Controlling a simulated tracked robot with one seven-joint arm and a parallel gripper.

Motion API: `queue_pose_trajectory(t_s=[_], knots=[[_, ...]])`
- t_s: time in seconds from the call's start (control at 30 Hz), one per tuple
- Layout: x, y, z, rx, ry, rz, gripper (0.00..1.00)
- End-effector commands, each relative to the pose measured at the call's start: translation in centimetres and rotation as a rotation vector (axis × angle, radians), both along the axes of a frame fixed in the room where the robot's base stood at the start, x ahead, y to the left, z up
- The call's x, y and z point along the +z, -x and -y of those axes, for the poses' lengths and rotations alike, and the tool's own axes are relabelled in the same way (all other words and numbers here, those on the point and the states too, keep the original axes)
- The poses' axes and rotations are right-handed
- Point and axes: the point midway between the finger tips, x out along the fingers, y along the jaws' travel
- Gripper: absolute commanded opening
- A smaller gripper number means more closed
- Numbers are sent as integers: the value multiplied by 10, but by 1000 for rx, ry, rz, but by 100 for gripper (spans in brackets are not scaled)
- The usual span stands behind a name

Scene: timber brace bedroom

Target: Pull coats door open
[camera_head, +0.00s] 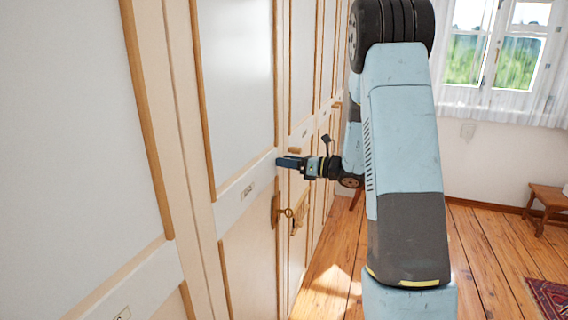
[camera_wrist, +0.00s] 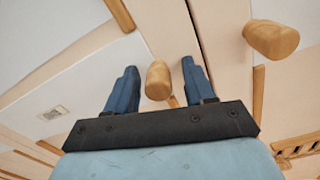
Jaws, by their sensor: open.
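A row of cream wardrobe doors with wooden trim runs along the left; one door (camera_head: 235,75) has a small label plate (camera_head: 247,190), too small to read, so I cannot tell which door is the coats door. My gripper (camera_head: 280,162) is at this door's right edge, level with the label rail. In the wrist view my gripper (camera_wrist: 160,70) is open, with a round wooden knob (camera_wrist: 157,88) between its two blue fingers. Gaps show on both sides of the knob. A dark seam between doors runs just right of it.
A second wooden knob (camera_wrist: 271,39) sits right of the seam. A brass key (camera_head: 287,212) sticks out below my gripper. The wooden floor (camera_head: 490,250) is clear to the right, with a small stool (camera_head: 547,198) and red rug (camera_head: 548,296) at the far right.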

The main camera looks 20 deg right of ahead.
Motion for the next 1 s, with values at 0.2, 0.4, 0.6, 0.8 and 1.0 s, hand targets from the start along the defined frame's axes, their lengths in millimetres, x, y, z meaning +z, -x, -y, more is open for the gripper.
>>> queue_pose_trajectory(t_s=[0.2,0.4,0.6,0.8,1.0], knots=[[0,-1,-1,0,0,0,53],[0,-1,-1,0,1,-1,40],[0,-1,-1,1,0,0,21],[0,-1,-1,-1,1,1,2],[0,-1,0,-2,1,1,0]])
